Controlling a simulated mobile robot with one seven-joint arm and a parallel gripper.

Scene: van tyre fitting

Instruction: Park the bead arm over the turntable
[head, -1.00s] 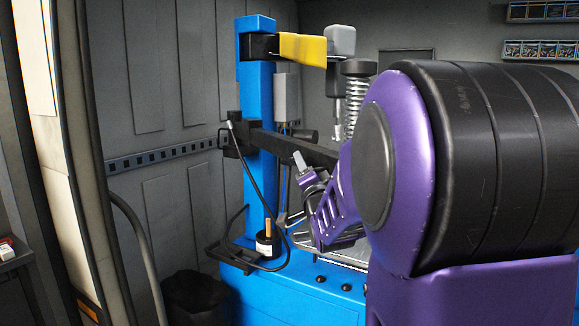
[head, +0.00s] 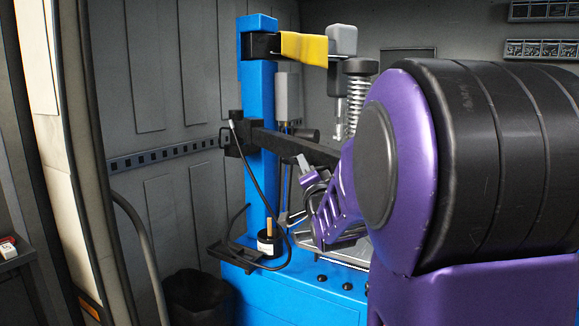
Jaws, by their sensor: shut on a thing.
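The blue tyre machine's column (head: 257,110) stands left of centre. The bead arm (head: 285,143) is the black horizontal beam reaching right from a black carriage on the column; its far end passes behind my purple arm. My gripper (head: 305,172) is small and partly hidden beneath this beam. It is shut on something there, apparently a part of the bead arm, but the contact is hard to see. The turntable is mostly hidden behind my arm; only some grey metal (head: 353,250) shows low on the machine.
A yellow and black upper arm (head: 302,49) with a spring post (head: 359,95) overhangs the bead arm. A black pot with a brush (head: 268,242) stands on the machine's left corner, beside a hose. A dark bin (head: 195,297) is on the floor. My arm blocks the right side.

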